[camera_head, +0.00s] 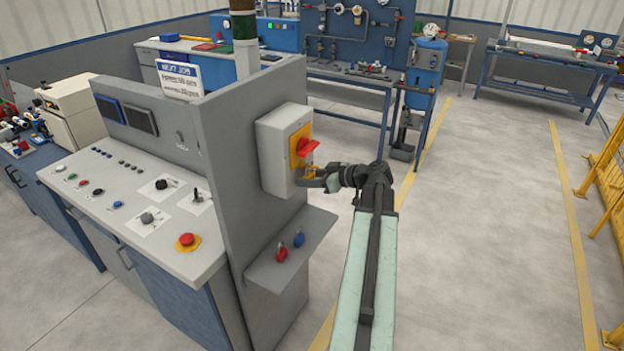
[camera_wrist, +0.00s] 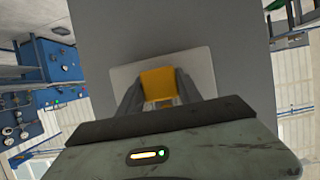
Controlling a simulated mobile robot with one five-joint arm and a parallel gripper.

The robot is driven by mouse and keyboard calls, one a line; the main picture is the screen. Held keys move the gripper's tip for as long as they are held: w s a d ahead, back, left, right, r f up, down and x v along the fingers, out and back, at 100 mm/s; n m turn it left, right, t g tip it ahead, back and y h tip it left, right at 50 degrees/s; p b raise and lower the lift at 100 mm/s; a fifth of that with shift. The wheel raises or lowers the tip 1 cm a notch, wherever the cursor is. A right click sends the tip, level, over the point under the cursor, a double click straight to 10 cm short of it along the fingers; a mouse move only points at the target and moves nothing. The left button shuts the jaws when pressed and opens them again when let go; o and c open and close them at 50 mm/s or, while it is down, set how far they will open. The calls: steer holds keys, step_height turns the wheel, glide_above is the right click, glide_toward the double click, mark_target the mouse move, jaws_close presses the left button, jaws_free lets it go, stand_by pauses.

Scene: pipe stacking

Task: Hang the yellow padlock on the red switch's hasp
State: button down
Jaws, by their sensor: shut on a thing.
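The red switch (camera_head: 308,147) sits on a yellow plate on the front of a grey box (camera_head: 272,151), fixed to the side of the grey console panel. My gripper (camera_head: 318,180) is at the lower front of this box, just below the red handle. It is shut on the yellow padlock (camera_head: 311,172), of which only a small part shows in the head view. In the wrist view the padlock (camera_wrist: 158,85) is a yellow block between my two fingers, with the grey box behind it. The shackle and hasp are hidden or too small to tell, so I cannot tell whether they touch.
A grey shelf (camera_head: 310,236) below the box holds a red padlock (camera_head: 282,253) and a blue padlock (camera_head: 299,239). The console desk (camera_head: 125,200) with knobs and buttons stands to the left.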

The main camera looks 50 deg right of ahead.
steer(key=c, duration=0.7)
jaws_free()
steer(key=p+v, duration=0.3)
steer(key=v, duration=0.4)
steer(key=shift+s+d+r, duration=0.15)
steer(key=shift+s, duration=0.2)
